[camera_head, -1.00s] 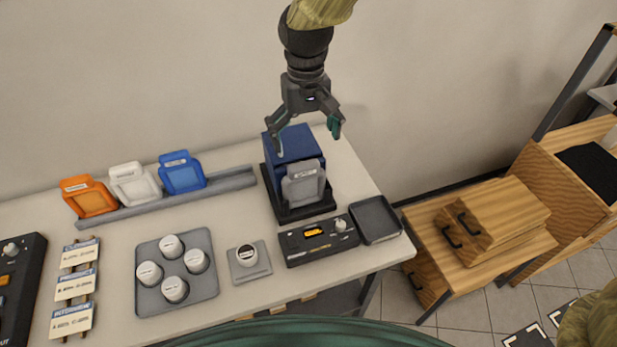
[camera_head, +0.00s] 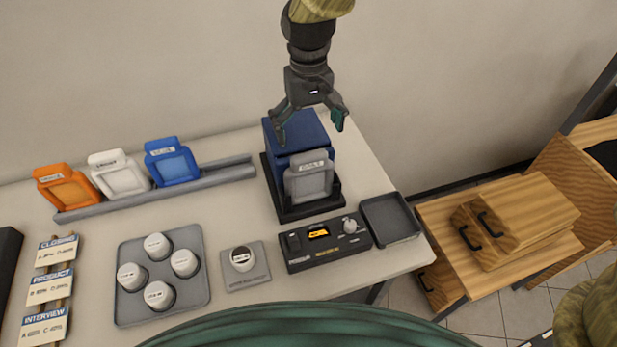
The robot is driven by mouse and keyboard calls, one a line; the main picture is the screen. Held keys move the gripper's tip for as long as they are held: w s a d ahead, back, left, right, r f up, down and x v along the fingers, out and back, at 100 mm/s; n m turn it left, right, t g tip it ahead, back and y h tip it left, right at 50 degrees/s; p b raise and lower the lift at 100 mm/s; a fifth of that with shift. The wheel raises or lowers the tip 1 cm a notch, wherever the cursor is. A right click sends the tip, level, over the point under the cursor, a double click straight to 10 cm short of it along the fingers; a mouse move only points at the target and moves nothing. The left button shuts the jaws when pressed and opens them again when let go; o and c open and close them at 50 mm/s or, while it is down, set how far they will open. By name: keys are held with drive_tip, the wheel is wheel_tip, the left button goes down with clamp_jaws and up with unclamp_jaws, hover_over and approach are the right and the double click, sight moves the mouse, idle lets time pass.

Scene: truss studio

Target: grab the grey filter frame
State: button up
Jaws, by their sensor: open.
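The grey filter frame (camera_head: 309,178) stands upright against the front of a dark blue box (camera_head: 297,137), which sits on a black base (camera_head: 289,212). A small label is on its top tab. My gripper (camera_head: 310,127) is open and empty, with its fingers pointing down. In the picture its fingertips lie over the top of the blue box, above the grey frame. The frames do not show clearly how high the gripper is above the box.
Orange (camera_head: 66,191), white (camera_head: 119,175) and blue (camera_head: 172,162) frames stand in a grey rail (camera_head: 226,170). In front are a tray of white pucks (camera_head: 194,290), a single-puck pad (camera_head: 258,272), a black control box (camera_head: 340,253) and an empty dark tray (camera_head: 391,217).

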sight(309, 154)
wheel_tip(309, 154, down, 3)
drive_tip(key=shift+w+d+f+p, duration=0.1)
drive_tip(key=shift+w+p, duration=0.05)
drive_tip(key=shift+p, duration=0.15)
drive_tip(key=shift+f, duration=0.35)
drive_tip(key=shift+f+p, duration=1.35)
drive_tip(key=shift+f, duration=1.1)
drive_tip(key=c, duration=1.5)
drive_tip(key=shift+r, duration=0.1)
